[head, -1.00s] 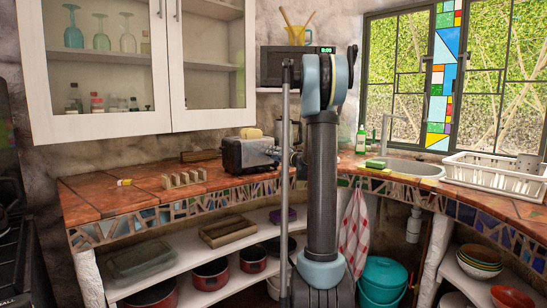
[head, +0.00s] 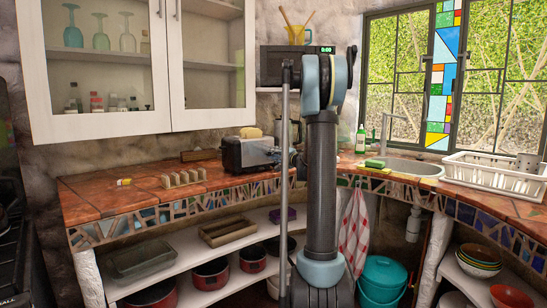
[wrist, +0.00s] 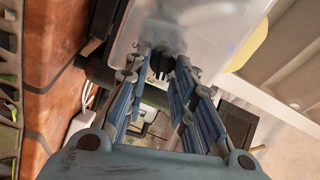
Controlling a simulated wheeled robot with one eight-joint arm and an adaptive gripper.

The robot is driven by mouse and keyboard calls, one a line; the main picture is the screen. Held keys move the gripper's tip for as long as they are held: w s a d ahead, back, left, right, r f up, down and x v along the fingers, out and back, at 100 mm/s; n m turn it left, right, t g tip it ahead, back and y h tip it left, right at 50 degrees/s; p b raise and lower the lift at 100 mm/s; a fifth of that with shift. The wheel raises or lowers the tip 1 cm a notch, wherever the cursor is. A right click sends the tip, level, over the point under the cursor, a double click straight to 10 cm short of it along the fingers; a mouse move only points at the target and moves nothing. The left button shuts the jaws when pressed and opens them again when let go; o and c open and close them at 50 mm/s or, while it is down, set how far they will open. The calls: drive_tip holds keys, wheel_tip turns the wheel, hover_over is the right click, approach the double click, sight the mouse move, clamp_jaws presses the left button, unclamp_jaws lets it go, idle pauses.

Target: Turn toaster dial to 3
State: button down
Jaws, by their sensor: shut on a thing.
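The toaster (head: 240,153), dark at its end and silver along its side, stands on the tiled counter with a slice of bread (head: 252,132) on top. In the wrist view its shiny silver face (wrist: 215,28) fills the top, with the yellow bread beside it (wrist: 250,45). A dark, ridged dial (wrist: 162,64) sits between the fingertips of my gripper (wrist: 161,70), which is shut on it. In the head view the dial is not visible, and my arm hides much of the area right of the toaster.
A wooden rack (head: 183,178) stands on the counter left of the toaster, with a small yellow-and-white item (head: 124,182) further left. A green sponge (head: 375,163) lies by the sink (head: 410,168). A white dish rack (head: 495,176) is at the right. The white cabinet (head: 140,60) hangs above.

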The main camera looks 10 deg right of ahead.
drive_tip(key=shift+d+f+m, duration=0.1)
drive_tip(key=shift+f+m, duration=0.05)
drive_tip(key=shift+m, duration=1.05)
drive_tip(key=c, duration=1.5)
unclamp_jaws()
drive_tip(key=shift+f, duration=0.1)
drive_tip(key=v, duration=1.1)
drive_tip(key=shift+s+d, duration=0.2)
drive_tip(key=shift+s, duration=0.15)
drive_tip(key=shift+a, duration=0.1)
